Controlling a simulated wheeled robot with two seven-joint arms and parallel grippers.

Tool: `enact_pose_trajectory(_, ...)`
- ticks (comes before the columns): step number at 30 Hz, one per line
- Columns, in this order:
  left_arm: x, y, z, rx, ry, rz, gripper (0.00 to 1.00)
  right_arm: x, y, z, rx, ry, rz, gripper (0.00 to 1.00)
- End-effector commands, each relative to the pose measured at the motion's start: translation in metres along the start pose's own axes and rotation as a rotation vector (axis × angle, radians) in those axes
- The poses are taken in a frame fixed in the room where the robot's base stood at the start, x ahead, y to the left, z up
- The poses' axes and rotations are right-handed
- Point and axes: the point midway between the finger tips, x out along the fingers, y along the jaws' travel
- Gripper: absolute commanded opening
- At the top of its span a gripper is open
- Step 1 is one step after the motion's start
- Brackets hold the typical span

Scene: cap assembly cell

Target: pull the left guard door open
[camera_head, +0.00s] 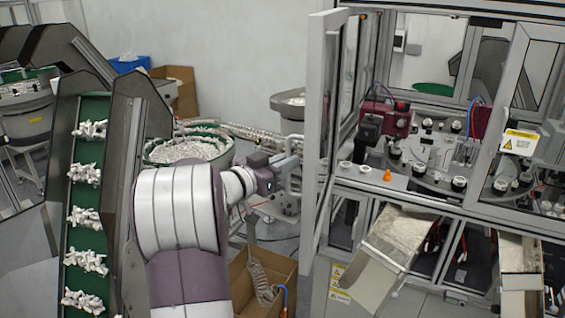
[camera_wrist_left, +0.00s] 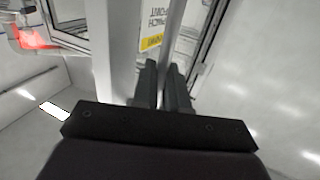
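The left guard door (camera_head: 316,130) of the machine is swung out toward me and shows almost edge-on, with a grey frame and clear panes. My left gripper (camera_head: 292,168) is at the outer side of its free edge, at handle height. In the left wrist view my left fingers (camera_wrist_left: 163,88) are close together with a light upright bar between them, which looks like the door's handle. The grey door frame (camera_wrist_left: 112,45) stands beside them. The grip itself is partly hidden in the head view. My right gripper is in neither view.
The right guard door (camera_head: 522,90) with a warning label is at the right. Behind the left door lies a rotary table (camera_head: 440,160). A metal chute (camera_head: 385,250) and a cardboard box (camera_head: 265,275) are below. A green conveyor (camera_head: 85,215) stands at the left.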

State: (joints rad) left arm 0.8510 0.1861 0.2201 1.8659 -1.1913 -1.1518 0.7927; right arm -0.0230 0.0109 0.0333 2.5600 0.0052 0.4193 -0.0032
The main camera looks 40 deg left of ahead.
Motion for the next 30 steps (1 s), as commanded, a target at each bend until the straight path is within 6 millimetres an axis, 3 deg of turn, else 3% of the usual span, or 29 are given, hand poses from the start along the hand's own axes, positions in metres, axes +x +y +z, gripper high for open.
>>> enact_pose_trajectory(1,0.001,-0.001,-0.009,0.011,0.016,-0.002,0.16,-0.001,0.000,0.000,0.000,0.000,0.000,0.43)
enact_pose_trajectory(3,0.001,-0.001,-0.009,0.011,0.016,-0.002,0.32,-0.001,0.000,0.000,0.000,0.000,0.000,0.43)
enact_pose_trajectory(14,-0.006,-0.001,-0.003,0.007,0.009,-0.003,0.32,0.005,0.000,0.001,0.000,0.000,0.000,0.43)
enact_pose_trajectory(17,-0.021,-0.002,0.001,0.008,0.008,-0.005,0.32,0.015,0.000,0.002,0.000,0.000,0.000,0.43)
enact_pose_trajectory(24,-0.076,-0.002,0.003,0.010,0.007,-0.007,0.32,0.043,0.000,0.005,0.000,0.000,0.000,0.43)
enact_pose_trajectory(30,-0.113,-0.002,0.000,0.008,0.008,-0.004,0.32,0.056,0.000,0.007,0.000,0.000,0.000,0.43)
